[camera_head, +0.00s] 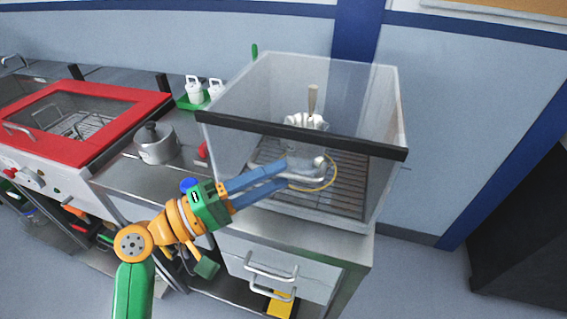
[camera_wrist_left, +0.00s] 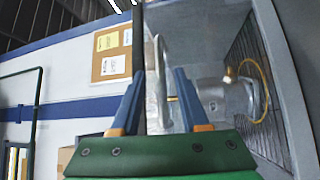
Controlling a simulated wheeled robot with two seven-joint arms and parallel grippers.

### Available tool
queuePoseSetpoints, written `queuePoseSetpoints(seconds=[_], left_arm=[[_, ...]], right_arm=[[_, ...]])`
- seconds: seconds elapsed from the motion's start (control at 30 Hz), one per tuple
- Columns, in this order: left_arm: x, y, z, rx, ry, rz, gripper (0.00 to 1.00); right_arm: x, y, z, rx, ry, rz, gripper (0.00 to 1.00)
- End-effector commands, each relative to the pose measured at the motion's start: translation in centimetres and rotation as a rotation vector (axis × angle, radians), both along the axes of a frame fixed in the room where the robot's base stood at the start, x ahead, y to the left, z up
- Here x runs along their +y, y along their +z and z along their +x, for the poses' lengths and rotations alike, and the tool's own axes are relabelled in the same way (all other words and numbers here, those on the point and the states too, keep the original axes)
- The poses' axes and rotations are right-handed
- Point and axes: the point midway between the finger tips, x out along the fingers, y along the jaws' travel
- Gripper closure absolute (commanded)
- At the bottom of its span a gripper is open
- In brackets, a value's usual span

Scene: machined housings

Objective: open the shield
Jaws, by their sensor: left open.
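The shield (camera_head: 350,95) is a clear box-like cover with a black bar (camera_head: 300,135) along its front edge. It stands over a wire rack (camera_head: 345,190) on the counter. My left gripper (camera_head: 285,173) is open, its blue fingers just below the black bar at the front of the case. In the left wrist view, the open fingers (camera_wrist_left: 158,85) lie on either side of a pale upright panel edge; I cannot tell if they touch it. A dark strip runs up beside that edge. My right gripper is not in view.
Inside the case are a white-grey object (camera_head: 306,122) with an upright handle and a yellow ring (camera_head: 334,178). Left on the counter are a metal pot (camera_head: 156,145) and a red-framed unit (camera_head: 75,115).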

Motion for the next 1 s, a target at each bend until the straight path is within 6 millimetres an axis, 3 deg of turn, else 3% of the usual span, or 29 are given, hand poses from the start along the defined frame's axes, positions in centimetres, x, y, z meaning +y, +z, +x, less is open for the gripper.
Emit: queuePoseSetpoints(seconds=[0.13,0.4,0.57,1.0], left_arm=[[-1.8,0.5,0.9,0.001,0.000,0.000,0.55],[-2.1,0.2,1.1,0.000,0.002,0.003,0.55],[-2.1,0.2,1.1,0.000,0.002,0.003,0.98],[-2.1,0.2,1.0,0.000,0.001,0.004,1.00]], right_arm=[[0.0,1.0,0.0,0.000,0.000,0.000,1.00],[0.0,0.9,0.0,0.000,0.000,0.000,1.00],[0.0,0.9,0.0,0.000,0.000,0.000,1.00],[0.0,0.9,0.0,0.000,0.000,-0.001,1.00]])
